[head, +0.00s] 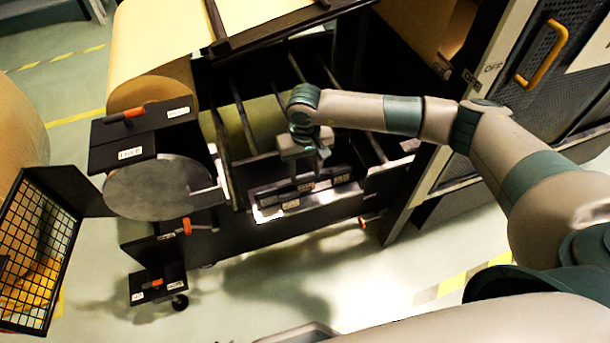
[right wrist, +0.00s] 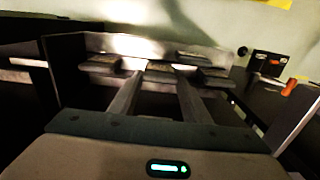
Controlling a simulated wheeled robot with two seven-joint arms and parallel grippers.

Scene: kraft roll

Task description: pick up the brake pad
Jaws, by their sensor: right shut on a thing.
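The brake pad (right wrist: 160,67) is a small dark block between the fingertips of my right gripper in the right wrist view. My right gripper (head: 306,184) reaches down into a narrow dark tray (head: 325,197) on the near side of the black machine frame, and is shut on the pad. In the right wrist view the two fingers (right wrist: 158,88) come down either side of it. Similar dark blocks sit beside it in the tray. The fingers partly hide the pad in the head view, and I cannot tell whether it is clear of the tray floor. My left gripper is not in view.
A large kraft paper roll (head: 150,50) and a grey round disc (head: 155,187) are at the left of the frame. Dark slanted bars stand behind the tray. A wire-mesh panel (head: 42,245) is at far left. A cabinet with a yellow handle (head: 543,52) is at right.

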